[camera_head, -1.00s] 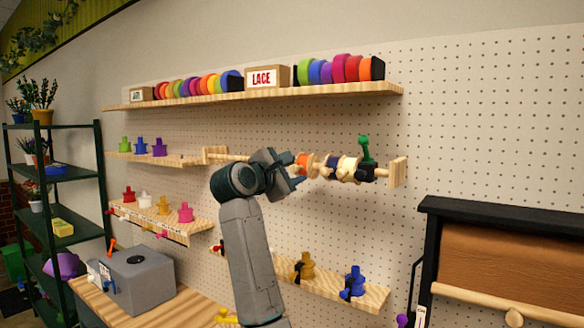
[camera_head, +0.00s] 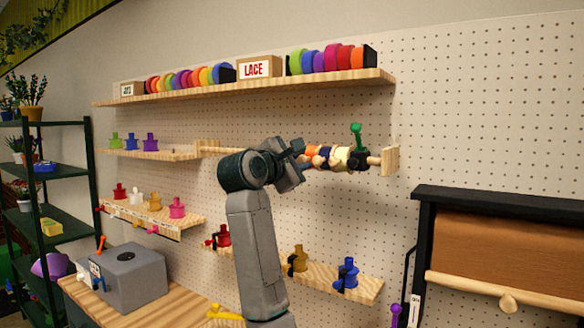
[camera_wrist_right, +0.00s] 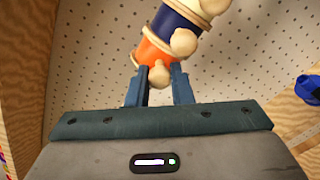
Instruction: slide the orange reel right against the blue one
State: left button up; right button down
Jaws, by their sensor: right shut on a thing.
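The orange reel (camera_head: 312,151) sits on a wooden rod on the pegboard wall. The blue reel (camera_head: 323,158) is just right of it. In the right wrist view only pale flanges show between the orange reel (camera_wrist_right: 152,48) and the blue reel (camera_wrist_right: 178,26), with no visible gap. My right gripper (camera_head: 301,152) reaches the orange reel from the left. In the wrist view its fingers (camera_wrist_right: 158,84) are shut on the orange reel by its pale round knob. My left gripper is not in view.
Right of the blue reel are a cream reel (camera_head: 339,158) and a black clamp (camera_head: 358,161) with a green knob (camera_head: 356,134). A wooden end bracket (camera_head: 390,160) closes the rod. A long shelf (camera_head: 250,91) of ribbon rolls runs above. The rod's left part is bare.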

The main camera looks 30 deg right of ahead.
jog(key=c, duration=1.3)
grip_release()
jog(key=shift+s, duration=0.1)
jog(key=shift+a+f, duration=0.1)
jog(key=shift+a, duration=0.15)
jog(key=b+v, duration=0.5)
jog(key=v, duration=0.5)
jog(key=shift+s+a, duration=0.1)
